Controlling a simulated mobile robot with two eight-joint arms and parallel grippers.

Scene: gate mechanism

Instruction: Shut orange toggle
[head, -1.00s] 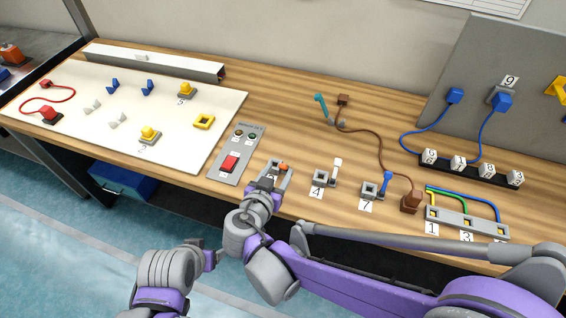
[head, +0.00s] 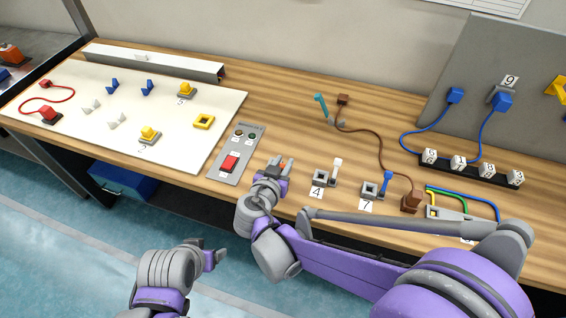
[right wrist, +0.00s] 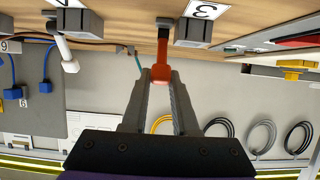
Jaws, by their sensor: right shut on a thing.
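The orange toggle (right wrist: 162,70) shows in the right wrist view as an orange lever on a grey base (right wrist: 194,30) with a label 3. My right gripper (right wrist: 161,80) is shut on the lever's end, one finger on each side. In the head view my right gripper (head: 280,166) is over the front part of the bench, right of the red switch panel, and hides most of the toggle and its base. My left gripper (head: 214,257) hangs in front of the bench, away from the toggle; its finger opening is unclear.
A white toggle (head: 336,168) labelled 4 and a blue toggle (head: 386,180) labelled 7 stand close on the right. The panel with a red switch (head: 230,162) is close on the left. A brown cable (head: 372,146) runs behind.

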